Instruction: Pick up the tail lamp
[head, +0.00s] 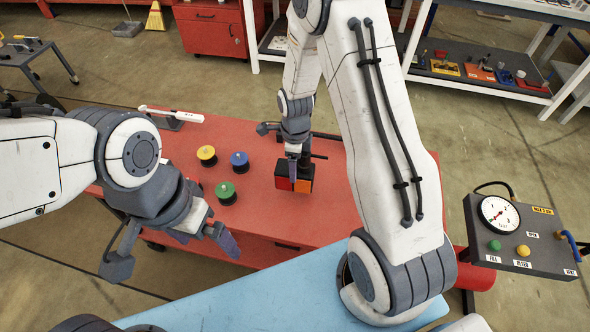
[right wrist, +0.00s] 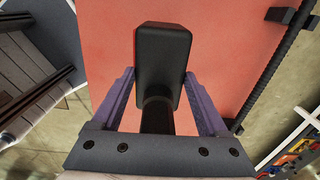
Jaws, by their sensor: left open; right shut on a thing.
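The tail lamp (head: 302,184), a small block with red and orange faces and a dark housing, is at the middle of the red bench top (head: 255,221). My right gripper (head: 298,164) points down at it from above and is shut on it. In the right wrist view its black back (right wrist: 163,55) and narrow black stem show, the stem between the purple fingers of the right gripper (right wrist: 159,90). I cannot tell whether the lamp touches the bench. My left gripper (head: 222,238) is open over the bench's front left edge, apart from the lamp.
Yellow (head: 207,155), blue (head: 239,160) and green (head: 226,192) knobs stand left of the lamp. A white tool (head: 172,114) lies at the back left. A gauge panel (head: 520,237) stands at the right, a light blue surface (head: 220,306) in front.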

